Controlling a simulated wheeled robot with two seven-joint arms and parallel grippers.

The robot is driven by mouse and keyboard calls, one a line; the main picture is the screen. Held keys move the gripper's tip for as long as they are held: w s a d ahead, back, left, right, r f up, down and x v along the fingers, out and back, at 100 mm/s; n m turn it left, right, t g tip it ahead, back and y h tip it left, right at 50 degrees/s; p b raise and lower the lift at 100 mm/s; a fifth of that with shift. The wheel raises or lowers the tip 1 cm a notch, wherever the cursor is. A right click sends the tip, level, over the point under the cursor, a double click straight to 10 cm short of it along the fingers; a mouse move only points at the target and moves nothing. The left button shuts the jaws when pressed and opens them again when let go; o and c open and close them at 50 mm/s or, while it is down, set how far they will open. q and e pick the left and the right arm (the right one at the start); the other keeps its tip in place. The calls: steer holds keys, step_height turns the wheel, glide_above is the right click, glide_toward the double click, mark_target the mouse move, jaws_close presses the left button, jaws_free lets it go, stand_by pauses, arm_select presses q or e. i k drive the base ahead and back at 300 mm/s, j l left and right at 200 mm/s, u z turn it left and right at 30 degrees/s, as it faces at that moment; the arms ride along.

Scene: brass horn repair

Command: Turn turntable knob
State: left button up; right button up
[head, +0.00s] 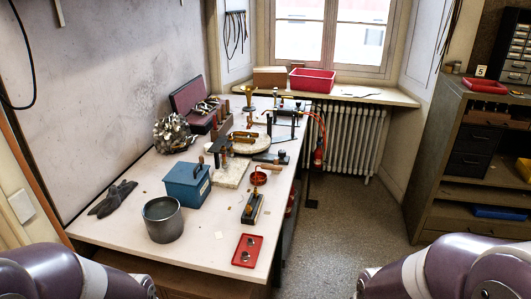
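The turntable (262,143) appears as a pale round disc on the workbench, past the middle of the bench. Tools and a dark part lie across or in front of it. Its knob is too small or hidden to make out. Purple and white links of both my arms show at the bottom left and bottom right corners, in front of the bench. Neither gripper is in view.
The workbench (120,240) holds a blue box (187,186), a grey metal pot (163,220), a red tray (247,250), dark gloves (112,199) and an open case (187,97). A cabinet (440,165) stands right. The floor (335,225) between is clear.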

mark_target(282, 154)
steer(key=z, duration=0.15)
steer(key=i+l+z, duration=0.2)
steer(key=i+z, duration=0.15)
steer(key=i, duration=0.25)
steer(key=i+z, duration=0.35)
steer(key=i, duration=0.3)
